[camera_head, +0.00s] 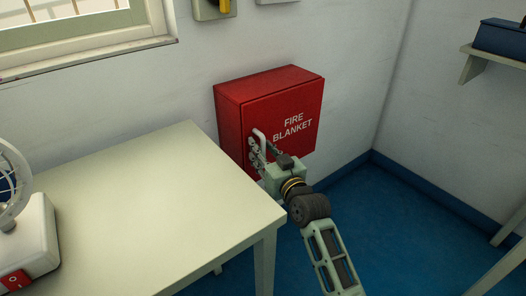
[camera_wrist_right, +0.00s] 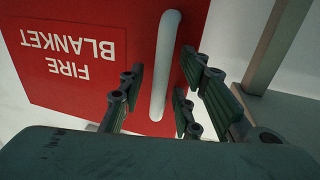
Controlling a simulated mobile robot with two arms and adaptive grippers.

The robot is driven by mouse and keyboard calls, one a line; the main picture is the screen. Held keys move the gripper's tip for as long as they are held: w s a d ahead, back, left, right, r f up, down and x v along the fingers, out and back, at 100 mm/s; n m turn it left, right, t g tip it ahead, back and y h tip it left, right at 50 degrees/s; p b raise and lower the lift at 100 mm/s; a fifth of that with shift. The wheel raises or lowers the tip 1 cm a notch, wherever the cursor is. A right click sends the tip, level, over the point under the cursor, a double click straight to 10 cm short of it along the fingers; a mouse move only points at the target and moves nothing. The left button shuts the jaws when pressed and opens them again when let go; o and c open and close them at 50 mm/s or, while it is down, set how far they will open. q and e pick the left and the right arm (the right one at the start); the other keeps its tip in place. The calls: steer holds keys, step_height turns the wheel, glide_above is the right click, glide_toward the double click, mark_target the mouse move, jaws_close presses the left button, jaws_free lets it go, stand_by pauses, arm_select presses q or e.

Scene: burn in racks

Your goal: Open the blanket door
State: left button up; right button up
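The red fire blanket box (camera_head: 297,103) hangs on the wall in the middle of the head view, and its front door looks shut. A white upright bar handle (camera_head: 260,136) sits on the left part of the door. My right gripper (camera_head: 255,148) is at the handle. In the right wrist view the door (camera_wrist_right: 110,82) shows upside down, and the handle (camera_wrist_right: 166,62) stands between the spread fingers. Gaps show on both sides of the handle, so the gripper looks open around it. The fingers hide part of the door. My left gripper is not in view.
A pale table (camera_head: 150,205) stands left of and below the box, its corner close to my right arm. A white device with a red switch (camera_head: 28,240) is on it. Blue floor (camera_head: 355,205) is open at right. A wall shelf (camera_head: 492,55) holds a blue box.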

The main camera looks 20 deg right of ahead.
steer(key=shift+c, duration=0.4)
jaws_close()
steer(key=shift+s, duration=0.1)
